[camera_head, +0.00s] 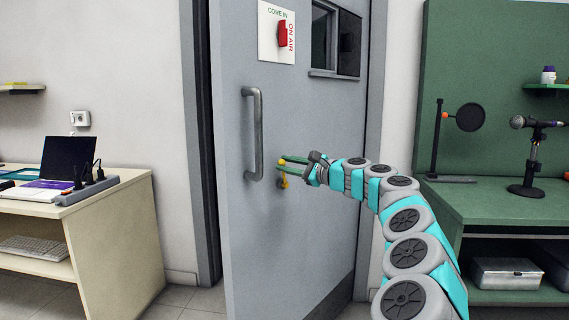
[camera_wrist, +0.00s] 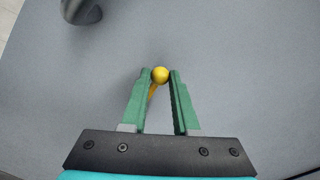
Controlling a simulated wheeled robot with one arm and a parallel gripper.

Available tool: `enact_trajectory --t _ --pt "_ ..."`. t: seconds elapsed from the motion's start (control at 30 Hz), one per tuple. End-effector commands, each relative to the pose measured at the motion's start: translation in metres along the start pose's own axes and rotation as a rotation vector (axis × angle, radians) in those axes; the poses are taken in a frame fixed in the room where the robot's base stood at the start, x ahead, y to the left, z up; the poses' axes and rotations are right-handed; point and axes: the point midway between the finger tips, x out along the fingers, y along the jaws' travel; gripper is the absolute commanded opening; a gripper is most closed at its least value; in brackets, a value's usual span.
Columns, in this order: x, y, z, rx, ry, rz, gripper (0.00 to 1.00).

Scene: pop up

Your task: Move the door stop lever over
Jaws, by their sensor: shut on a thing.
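The door (camera_head: 318,140) is grey and stands partly open, with a dark gap along its left edge. The door stop lever (camera_head: 283,182) is yellow and sits on the door face, to the right of the long metal handle. In the wrist view its round yellow knob (camera_wrist: 160,75) is between the green fingertips, and a yellow stem runs down behind it. My gripper (camera_head: 281,166) reaches in from the right and is shut on the lever; it also shows in the wrist view (camera_wrist: 160,78). The lever's mount is partly hidden by the fingers.
The metal door handle (camera_head: 254,134) is just left of my gripper. A desk with a laptop (camera_head: 68,158) stands at left. A green bench (camera_head: 490,205) with a microphone (camera_head: 528,124) stands at right, beside my arm.

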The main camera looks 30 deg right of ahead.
Motion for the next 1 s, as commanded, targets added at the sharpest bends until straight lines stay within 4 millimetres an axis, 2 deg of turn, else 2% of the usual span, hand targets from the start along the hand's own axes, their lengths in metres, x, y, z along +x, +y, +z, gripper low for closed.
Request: enact_trajectory --t 0.37,0.8,1.0 --pt "-0.001 -0.003 0.000 -0.002 0.000 -0.002 0.00" --pt "0.000 -0.024 -0.012 -0.003 0.003 -0.002 0.00" --pt "-0.001 -0.024 -0.013 -0.003 0.000 -0.002 0.00"
